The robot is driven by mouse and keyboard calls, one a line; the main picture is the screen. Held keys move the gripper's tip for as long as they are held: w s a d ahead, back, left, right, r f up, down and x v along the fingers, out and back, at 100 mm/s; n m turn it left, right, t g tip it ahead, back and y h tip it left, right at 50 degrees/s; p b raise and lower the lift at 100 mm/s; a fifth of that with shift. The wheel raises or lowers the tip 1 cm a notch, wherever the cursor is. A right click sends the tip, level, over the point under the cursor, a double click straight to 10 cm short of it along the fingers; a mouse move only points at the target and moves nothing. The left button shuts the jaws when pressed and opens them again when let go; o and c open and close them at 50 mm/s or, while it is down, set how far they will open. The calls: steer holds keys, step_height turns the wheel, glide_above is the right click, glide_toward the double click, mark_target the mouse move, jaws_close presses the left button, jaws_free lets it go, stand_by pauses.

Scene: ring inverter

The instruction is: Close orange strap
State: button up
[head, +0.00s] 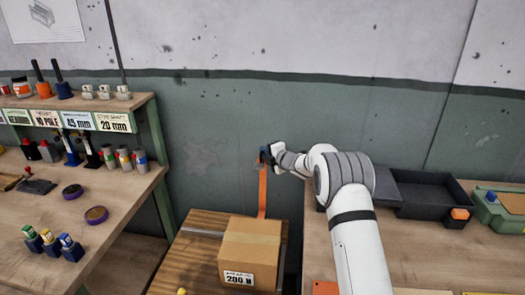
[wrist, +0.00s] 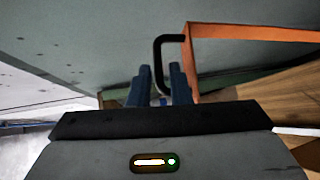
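The orange strap (head: 262,193) rises upright from behind the cardboard box (head: 250,252) up to my gripper (head: 267,157), in front of the green wall. In the wrist view the strap (wrist: 250,33) runs off to the right and bends down beside the fingers. A black bent hook or handle (wrist: 157,55) meets the strap's corner. Its stem goes down between the two blue fingers of my gripper (wrist: 160,85), which appear closed around it. Exact finger contact is hard to see. The box sits on a wooden-topped stand, closed, with a "200 N" label.
A workbench (head: 120,215) with tools, bottles and labelled shelves stands at left. Another bench (head: 420,255) at right bears a dark tray (head: 430,195) and a green case (head: 500,212). The wall is close behind my gripper.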

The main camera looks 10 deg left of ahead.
steer(key=shift+x, duration=1.35)
jaws_close()
steer(key=shift+d, duration=0.25)
steer(key=shift+a+f, duration=0.1)
